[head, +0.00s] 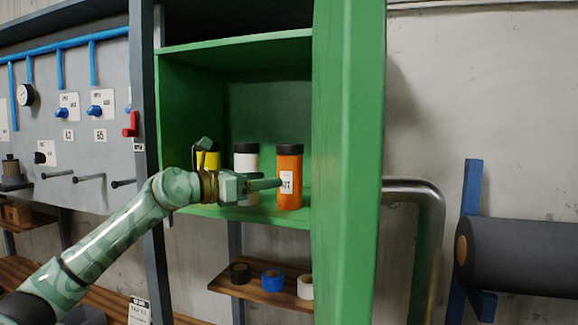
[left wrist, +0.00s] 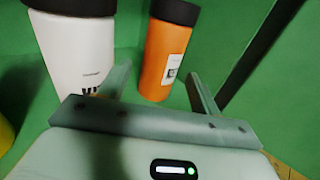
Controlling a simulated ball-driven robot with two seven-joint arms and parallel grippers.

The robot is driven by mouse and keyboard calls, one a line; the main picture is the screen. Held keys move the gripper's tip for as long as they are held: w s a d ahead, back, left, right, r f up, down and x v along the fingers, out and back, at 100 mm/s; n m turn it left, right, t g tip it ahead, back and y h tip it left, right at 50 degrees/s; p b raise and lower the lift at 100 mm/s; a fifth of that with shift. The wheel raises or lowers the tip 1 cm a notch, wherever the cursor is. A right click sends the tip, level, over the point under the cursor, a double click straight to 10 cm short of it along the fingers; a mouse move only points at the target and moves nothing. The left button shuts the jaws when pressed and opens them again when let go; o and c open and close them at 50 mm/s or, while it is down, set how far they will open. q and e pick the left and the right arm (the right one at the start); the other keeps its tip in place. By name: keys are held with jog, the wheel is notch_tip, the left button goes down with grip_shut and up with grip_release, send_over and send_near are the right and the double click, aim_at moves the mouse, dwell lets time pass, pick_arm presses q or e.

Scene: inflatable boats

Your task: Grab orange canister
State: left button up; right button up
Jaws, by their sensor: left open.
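The orange canister (head: 290,165) has a black lid and a white label. It stands upright on the green shelf, the rightmost of three canisters. My left gripper (head: 268,184) reaches in from the left, in front of the white canister, with its tip by the orange canister's label. In the left wrist view the orange canister (left wrist: 165,55) stands ahead of and between the two spread fingers (left wrist: 160,85). The gripper is open and nothing is held in it. The white canister (left wrist: 77,55) stands close to the left finger. My right gripper is not in view.
The white canister (head: 240,160) and a yellow canister (head: 213,160) stand left of the orange one. A wide green cabinet side (head: 347,165) closes the right. Below, rolls of tape lie on a wooden shelf (head: 255,291).

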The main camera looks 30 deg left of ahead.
aim_at(279, 175)
pick_arm(q)
jog(key=shift+w+d+r+p, duration=0.35)
jog(key=shift+w+p, duration=0.15)
jog(key=shift+p, duration=0.15)
jog(key=shift+w+d+r+p, duration=0.35)
jog(key=shift+w+p, duration=0.15)
jog(key=shift+p, duration=0.1)
jog(key=x, duration=0.1)
jog(key=p+x, duration=0.1)
jog(key=shift+w+d+f, duration=0.15)
jog(key=shift+w+f, duration=0.1)
jog(key=shift+w, duration=0.1)
jog(key=shift+w+f, duration=0.15)
jog(key=shift+w, duration=0.05)
jog(key=shift+s, duration=0.3)
jog(key=c, duration=0.9)
